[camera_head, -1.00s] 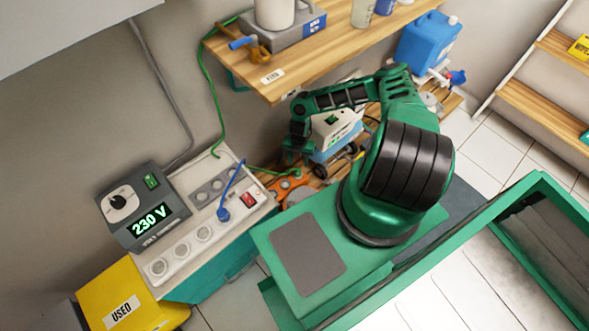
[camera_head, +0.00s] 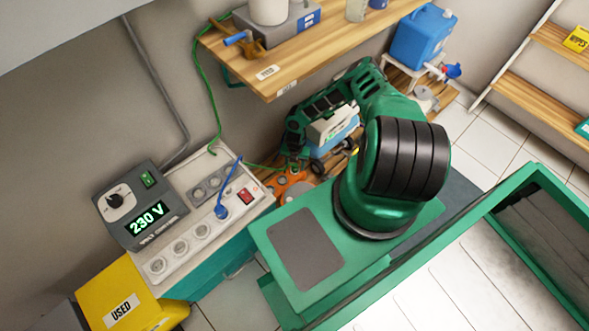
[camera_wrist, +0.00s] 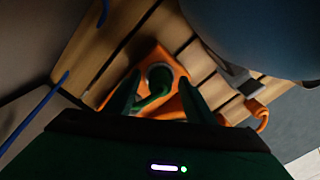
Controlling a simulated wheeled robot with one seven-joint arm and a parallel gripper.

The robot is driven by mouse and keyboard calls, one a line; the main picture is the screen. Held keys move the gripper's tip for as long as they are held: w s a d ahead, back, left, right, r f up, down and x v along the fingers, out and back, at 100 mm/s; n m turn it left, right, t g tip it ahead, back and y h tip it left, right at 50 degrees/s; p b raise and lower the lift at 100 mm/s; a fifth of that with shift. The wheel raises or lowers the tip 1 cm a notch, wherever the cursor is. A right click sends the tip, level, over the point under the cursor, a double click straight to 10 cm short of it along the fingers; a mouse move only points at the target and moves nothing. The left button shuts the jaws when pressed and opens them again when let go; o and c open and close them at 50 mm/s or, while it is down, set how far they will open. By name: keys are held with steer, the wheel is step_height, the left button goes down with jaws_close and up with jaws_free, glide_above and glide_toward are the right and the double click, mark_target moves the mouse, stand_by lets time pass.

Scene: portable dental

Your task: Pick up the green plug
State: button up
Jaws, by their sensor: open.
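The green plug (camera_wrist: 154,99) shows in the wrist view as a dark green curved piece over a round grey part on an orange holder (camera_wrist: 181,107). My gripper (camera_wrist: 160,90) is open, with one finger on each side of the plug; whether either finger touches it I cannot tell. In the head view my gripper (camera_head: 292,166) is low over the orange holder (camera_head: 287,190), and the plug itself cannot be made out behind it. A green cord (camera_head: 203,95) hangs from the upper shelf and runs along the wall toward the holder.
A power unit (camera_head: 140,205) with a socket strip (camera_head: 181,247) and a blue plug (camera_head: 222,211) stands to the left. The wooden upper shelf (camera_head: 290,70) overhangs the area. A white and blue device (camera_head: 335,128) is close beside my arm. A yellow bin (camera_head: 120,290) is front left.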

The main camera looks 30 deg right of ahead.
steer(key=c, duration=1.2)
steer(key=shift+r, duration=0.1)
